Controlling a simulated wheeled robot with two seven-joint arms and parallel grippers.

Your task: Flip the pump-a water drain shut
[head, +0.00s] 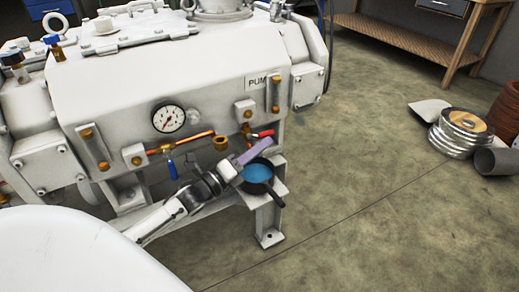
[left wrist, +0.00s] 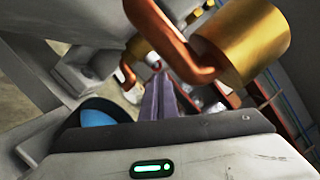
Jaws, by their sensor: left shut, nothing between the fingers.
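The white pump (head: 210,90), with "PUM" readable on its plate, fills the left and middle of the head view. A copper pipe along its lower front carries a blue handle (head: 172,168) hanging down, a brass fitting (head: 221,142) and a red handle (head: 262,134) lying nearly sideways. I cannot tell which handle is the water drain. My left gripper (head: 268,145) is shut and empty, its purplish fingers just below the red handle; contact is unclear. In the left wrist view its fingers (left wrist: 158,98) point at the pipework, below a brass cylinder (left wrist: 245,40). My right gripper is out of view.
A dark pan of blue liquid (head: 257,174) sits on a ledge just below my left gripper. A round pressure gauge (head: 169,119) is on the pump front. The floor between is clear.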

